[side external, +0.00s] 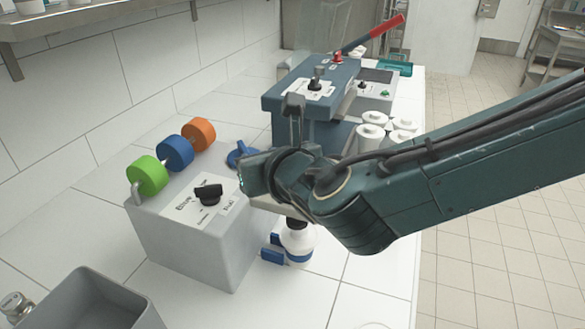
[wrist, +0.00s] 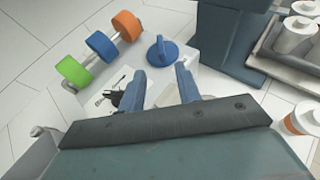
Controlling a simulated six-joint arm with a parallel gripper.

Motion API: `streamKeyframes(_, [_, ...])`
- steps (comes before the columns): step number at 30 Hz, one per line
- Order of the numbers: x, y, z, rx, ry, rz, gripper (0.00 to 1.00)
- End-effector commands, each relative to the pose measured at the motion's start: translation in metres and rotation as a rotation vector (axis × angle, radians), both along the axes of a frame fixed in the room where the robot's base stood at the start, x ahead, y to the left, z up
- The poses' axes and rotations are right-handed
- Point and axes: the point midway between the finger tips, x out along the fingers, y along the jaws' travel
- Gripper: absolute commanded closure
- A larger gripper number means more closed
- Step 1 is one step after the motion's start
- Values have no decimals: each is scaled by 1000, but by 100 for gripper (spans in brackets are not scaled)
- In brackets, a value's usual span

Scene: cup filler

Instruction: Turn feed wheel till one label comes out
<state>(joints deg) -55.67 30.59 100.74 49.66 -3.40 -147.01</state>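A blue wheel with an upright peg (side external: 240,153), which looks like the feed wheel, is at the back of the light grey box (side external: 190,250), partly behind my arm. The wrist view shows it more fully (wrist: 162,55). My gripper (wrist: 161,73) has its two fingers apart with nothing between them. The tips point toward the wheel and appear short of it, though contact is hard to judge. In the side view my wrist hides the fingers. Green, blue and orange rolls (side external: 148,175) sit on a rod at the box's left. No loose label is visible.
A black knob (side external: 208,194) stands on the box top. A blue machine (side external: 315,90) with a red-handled lever stands behind. An orange-banded white container (wrist: 304,120) is right of my gripper. A grey bin (side external: 90,300) is at front left.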

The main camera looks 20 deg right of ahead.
Motion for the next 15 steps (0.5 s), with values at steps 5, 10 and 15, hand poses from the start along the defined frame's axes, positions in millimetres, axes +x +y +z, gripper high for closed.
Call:
streamKeyframes(5, [22, -1, -10, -1, 1, -3, 66])
streamKeyframes(10, [46, -1, -20, 0, 1, -3, 66])
streamKeyframes(15, [71, -1, -30, 0, 0, -3, 66])
